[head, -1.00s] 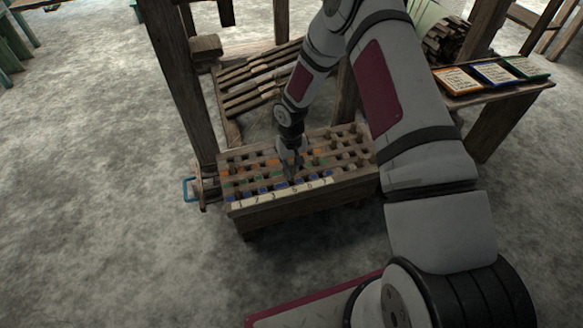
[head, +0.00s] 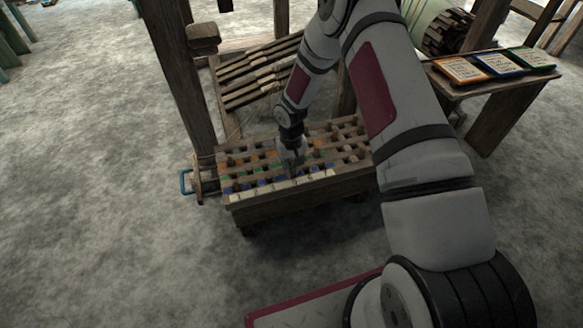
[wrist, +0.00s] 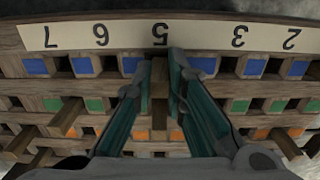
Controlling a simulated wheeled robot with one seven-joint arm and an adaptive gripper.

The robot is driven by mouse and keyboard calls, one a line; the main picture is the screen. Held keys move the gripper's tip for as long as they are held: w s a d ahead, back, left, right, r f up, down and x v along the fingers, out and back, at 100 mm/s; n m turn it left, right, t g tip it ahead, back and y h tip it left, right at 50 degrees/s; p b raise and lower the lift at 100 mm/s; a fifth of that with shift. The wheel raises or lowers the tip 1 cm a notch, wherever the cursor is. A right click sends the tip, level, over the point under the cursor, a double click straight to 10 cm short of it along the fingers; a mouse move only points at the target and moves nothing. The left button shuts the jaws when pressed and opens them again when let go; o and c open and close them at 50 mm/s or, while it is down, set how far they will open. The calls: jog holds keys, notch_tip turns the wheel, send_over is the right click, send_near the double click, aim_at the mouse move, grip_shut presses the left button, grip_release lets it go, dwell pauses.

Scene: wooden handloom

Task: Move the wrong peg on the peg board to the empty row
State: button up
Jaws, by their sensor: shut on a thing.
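The wooden peg board (head: 345,172) has rows of square holes with blue, green and orange marks. A pale strip numbered along one edge (wrist: 125,35) shows large in the wrist view. My gripper (wrist: 160,65) points down at the board, its two teal fingers close together below the number 5. It is shut on a brown wooden peg (wrist: 159,88) between the fingers. Whether the peg's lower end is still in a hole cannot be told. In the head view my gripper (head: 291,168) hides part of the board. Other brown pegs (wrist: 66,116) stick out of the board around it.
A blue handle (head: 186,181) sits at the board's left end. A wooden loom post (head: 182,85) rises behind the left side. Framed cards (head: 497,65) lie on a shelf at the right. Bare floor (head: 100,220) lies open at left and front.

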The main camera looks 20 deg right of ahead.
jog(key=o, duration=0.8)
notch_tip(320, 180, up, 12)
